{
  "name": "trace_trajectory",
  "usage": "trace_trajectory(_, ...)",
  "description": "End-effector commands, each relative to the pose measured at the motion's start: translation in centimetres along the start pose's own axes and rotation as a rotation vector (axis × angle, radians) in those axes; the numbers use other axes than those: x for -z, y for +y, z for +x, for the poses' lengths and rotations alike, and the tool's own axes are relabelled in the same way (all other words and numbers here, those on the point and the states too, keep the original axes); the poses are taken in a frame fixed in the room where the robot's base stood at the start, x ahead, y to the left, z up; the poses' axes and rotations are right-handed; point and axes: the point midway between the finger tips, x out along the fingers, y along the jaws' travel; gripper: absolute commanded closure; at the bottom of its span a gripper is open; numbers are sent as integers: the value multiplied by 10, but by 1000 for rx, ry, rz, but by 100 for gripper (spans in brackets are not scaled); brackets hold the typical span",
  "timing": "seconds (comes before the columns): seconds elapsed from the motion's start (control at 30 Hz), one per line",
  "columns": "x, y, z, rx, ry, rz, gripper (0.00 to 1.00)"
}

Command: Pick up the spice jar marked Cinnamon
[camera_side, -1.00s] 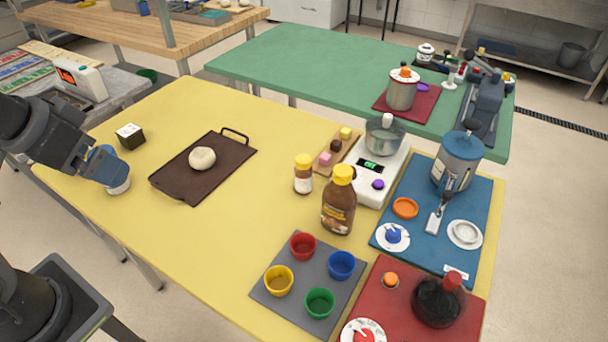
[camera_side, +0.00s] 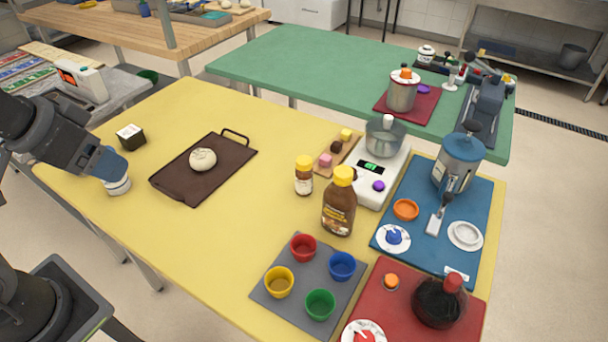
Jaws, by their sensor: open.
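A small clear jar (camera_side: 304,177) with a yellow lid, brown contents and a pale label stands upright in the middle of the yellow table. Its label is too small to read, so I cannot confirm Cinnamon. My gripper (camera_side: 116,186) is at the table's left side, at the end of my dark and blue arm, far left of the jar and apart from it. Its fingers are hard to make out, and nothing is seen held in it.
A taller brown bottle (camera_side: 339,207) with a yellow cap stands close in front of the jar. A white scale (camera_side: 369,190) with a pot and a small wooden board (camera_side: 326,169) are right and behind. A dark tray (camera_side: 181,183) with dough lies between arm and jar.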

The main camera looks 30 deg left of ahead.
Motion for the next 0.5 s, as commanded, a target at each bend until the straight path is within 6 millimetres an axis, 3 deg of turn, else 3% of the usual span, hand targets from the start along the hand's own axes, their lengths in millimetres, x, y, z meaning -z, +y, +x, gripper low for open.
trace_trajectory(0.17,38,22,30,-72,81,18,29)
trace_trajectory(0.3,79,52,69,-137,196,17,29)
trace_trajectory(0.5,118,89,130,-167,366,-13,29)
